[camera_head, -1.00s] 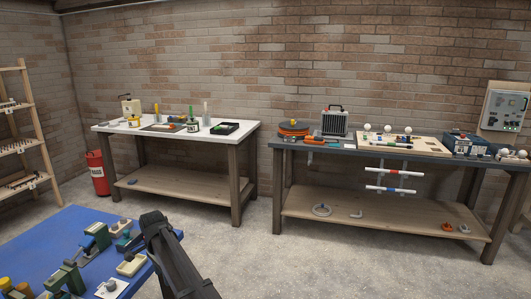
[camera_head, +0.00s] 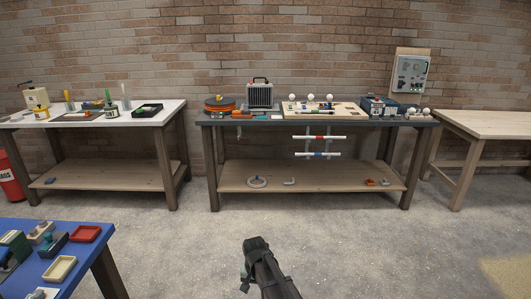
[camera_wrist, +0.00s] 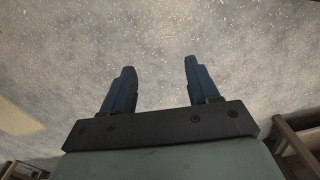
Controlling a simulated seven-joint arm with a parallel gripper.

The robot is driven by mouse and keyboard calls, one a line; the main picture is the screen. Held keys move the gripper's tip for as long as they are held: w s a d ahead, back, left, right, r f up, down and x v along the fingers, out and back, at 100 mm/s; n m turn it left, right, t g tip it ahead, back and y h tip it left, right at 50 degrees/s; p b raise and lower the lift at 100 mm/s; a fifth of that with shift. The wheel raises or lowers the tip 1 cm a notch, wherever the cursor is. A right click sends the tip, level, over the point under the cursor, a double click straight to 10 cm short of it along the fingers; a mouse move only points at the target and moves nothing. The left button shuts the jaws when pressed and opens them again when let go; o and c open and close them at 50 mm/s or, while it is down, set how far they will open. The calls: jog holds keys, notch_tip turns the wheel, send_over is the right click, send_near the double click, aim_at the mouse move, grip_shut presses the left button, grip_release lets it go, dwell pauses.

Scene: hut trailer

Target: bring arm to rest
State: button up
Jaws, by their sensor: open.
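My gripper shows in the wrist view (camera_wrist: 160,88) with its two dark fingers apart and nothing between them. Bare grey concrete floor fills the view beyond the fingertips. In the head view my dark arm rises from the bottom edge, a little right of centre, over open floor. It is apart from every bench. The fingers cannot be made out in the head view.
A blue-topped table (camera_head: 84,238) with small trays stands at the lower left. A white-topped bench (camera_head: 165,114), a dark-topped bench (camera_head: 222,124) and a bare wooden table (camera_head: 490,123) line the brick wall. The middle floor (camera_head: 220,232) is clear.

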jog(key=s+d+f+n, duration=0.1)
jog(key=s+d, duration=0.3)
jog(key=d, duration=0.3)
jog(key=s+d+f, duration=0.2)
jog(key=s+d, duration=0.1)
jog(key=d, duration=0.3)
jog(key=s+d+f+n, duration=0.1)
jog(key=s+d, duration=0.3)
jog(key=d, duration=0.3)
jog(key=s+f+g, duration=0.3)
jog(key=s+f, duration=0.7)
jog(key=s, duration=0.4)
jog(key=s+f+g, duration=0.3)
jog(key=s+f, duration=0.8)
jog(key=s, duration=0.4)
jog(key=shift+s+d+g, duration=0.2)
jog(key=shift+d+g, duration=0.1)
jog(key=shift+g, duration=0.1)
